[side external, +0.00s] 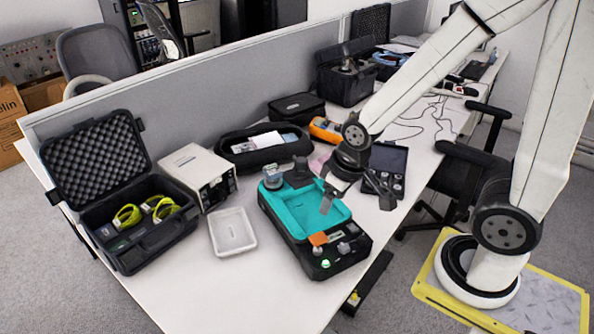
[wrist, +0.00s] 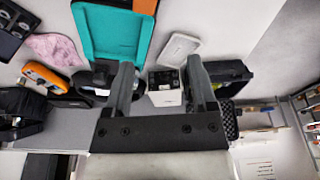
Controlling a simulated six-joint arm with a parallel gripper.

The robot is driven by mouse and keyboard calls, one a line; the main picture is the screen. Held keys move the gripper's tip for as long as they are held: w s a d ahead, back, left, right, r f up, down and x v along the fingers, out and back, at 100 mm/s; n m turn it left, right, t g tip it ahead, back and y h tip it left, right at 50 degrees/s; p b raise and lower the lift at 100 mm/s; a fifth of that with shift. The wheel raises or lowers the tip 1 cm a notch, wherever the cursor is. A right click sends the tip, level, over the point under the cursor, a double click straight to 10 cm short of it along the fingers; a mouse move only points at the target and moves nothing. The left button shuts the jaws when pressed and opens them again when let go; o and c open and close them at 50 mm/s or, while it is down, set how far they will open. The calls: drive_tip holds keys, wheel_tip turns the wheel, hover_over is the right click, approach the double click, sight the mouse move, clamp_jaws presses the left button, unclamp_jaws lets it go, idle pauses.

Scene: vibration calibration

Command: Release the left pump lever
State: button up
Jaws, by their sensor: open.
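The calibration unit (side external: 318,256) is a black device with a teal top tray, standing on the white table in the side view. Its front carries an orange block (side external: 318,239), small grey knobs (side external: 344,248) and a green lit button (side external: 325,264). A grey round part (side external: 273,178) and a black block (side external: 298,174) sit at its back end. I cannot tell which part is the left pump lever. My gripper (side external: 356,200) is open and empty, above the unit's right back side. In the wrist view, the teal tray (wrist: 112,35) lies beyond the fingers (wrist: 161,64).
A white tray (side external: 232,232), a white instrument box (side external: 197,176) and an open black case (side external: 150,243) stand left of the unit. A black pouch (side external: 264,153) and an orange meter (side external: 326,130) lie behind it. The table's front left is clear.

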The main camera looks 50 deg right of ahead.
drive_tip(key=shift+w, duration=0.1)
drive_tip(key=c, duration=0.7)
drive_tip(key=shift+w, duration=0.15)
clamp_jaws()
drive_tip(key=w+d+f+n+y, duration=0.1)
drive_tip(key=w+d+n, duration=0.1)
drive_tip(key=w+d, duration=0.45)
drive_tip(key=w+d+f+n, duration=0.1)
drive_tip(key=w+d+n, duration=0.2)
drive_tip(key=w, duration=0.7)
drive_tip(key=w+d+f+n+y, duration=0.1)
drive_tip(key=w+d+f+n, duration=0.1)
drive_tip(key=w+d, duration=0.5)
drive_tip(key=w+d+f+n+y, duration=0.1)
drive_tip(key=w+d+f+n, duration=0.3)
drive_tip(key=w+d, duration=0.1)
drive_tip(key=shift+w+d+y, duration=0.25)
drive_tip(key=shift+w+y, duration=0.05)
drive_tip(key=shift+w, duration=0.3)
